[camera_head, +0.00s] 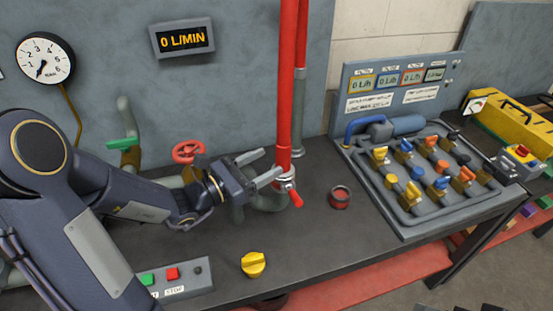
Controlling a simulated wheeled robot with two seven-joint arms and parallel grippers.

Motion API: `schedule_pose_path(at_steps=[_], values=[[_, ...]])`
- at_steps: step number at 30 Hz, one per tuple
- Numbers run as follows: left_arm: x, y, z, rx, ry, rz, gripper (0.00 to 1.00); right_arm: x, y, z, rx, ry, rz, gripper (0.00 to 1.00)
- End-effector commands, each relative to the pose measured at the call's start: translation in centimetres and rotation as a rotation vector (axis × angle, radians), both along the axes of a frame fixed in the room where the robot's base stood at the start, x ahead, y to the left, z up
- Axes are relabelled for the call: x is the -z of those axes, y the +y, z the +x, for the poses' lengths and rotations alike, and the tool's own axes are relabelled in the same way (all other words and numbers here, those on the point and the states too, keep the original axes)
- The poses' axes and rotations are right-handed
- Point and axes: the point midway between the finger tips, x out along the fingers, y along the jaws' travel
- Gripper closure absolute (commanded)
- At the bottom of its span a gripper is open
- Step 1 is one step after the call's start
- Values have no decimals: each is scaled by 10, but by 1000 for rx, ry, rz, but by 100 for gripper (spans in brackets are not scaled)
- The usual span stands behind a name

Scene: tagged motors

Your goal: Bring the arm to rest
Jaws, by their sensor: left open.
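My left arm comes in from the left over the dark workbench (345,258). My left gripper (270,166) is open, its two fingers pointing right toward the red vertical pipe (285,90). The fingertips are close to the lower end of that pipe, near a valve with a red handle (295,198). I see nothing held between the fingers. I cannot tell whether a fingertip touches the pipe. My right gripper is not in view.
A red handwheel (187,151) stands behind my left forearm. A yellow knob (253,264), a push-button box (174,280) and a small red-and-dark ring (340,197) are on the bench. A valve panel (420,180) fills the right side, with a yellow toolbox (515,128) beyond it.

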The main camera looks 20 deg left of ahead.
Motion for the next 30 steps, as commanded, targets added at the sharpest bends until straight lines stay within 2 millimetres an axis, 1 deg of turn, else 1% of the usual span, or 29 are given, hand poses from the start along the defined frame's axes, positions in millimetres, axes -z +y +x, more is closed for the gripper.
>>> schedule_pose_path(at_steps=[3,8,11,14,15,17,18,20,21,23,24,25,27,30], values=[[1,7,-9,-2,0,0,42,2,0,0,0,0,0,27],[0,8,-13,6,-3,4,42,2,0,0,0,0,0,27],[-8,-3,-22,56,-35,57,42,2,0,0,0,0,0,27],[-21,-28,-49,188,-123,204,42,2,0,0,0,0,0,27],[-26,-40,-66,262,-175,294,42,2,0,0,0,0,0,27],[-28,-57,-96,384,-265,457,42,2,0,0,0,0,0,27],[-27,-64,-117,465,-329,577,42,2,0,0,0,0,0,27],[-20,-70,-147,578,-423,764,42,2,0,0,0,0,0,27],[-14,-70,-164,648,-487,892,42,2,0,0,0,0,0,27],[-3,-65,-187,742,-578,1086,42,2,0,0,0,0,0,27],[4,-58,-199,797,-636,1218,42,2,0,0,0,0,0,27],[9,-52,-206,835,-676,1314,42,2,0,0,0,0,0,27],[19,-34,-219,906,-757,1525,42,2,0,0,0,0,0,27],[26,-10,-227,976,-840,1774,42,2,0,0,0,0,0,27]])
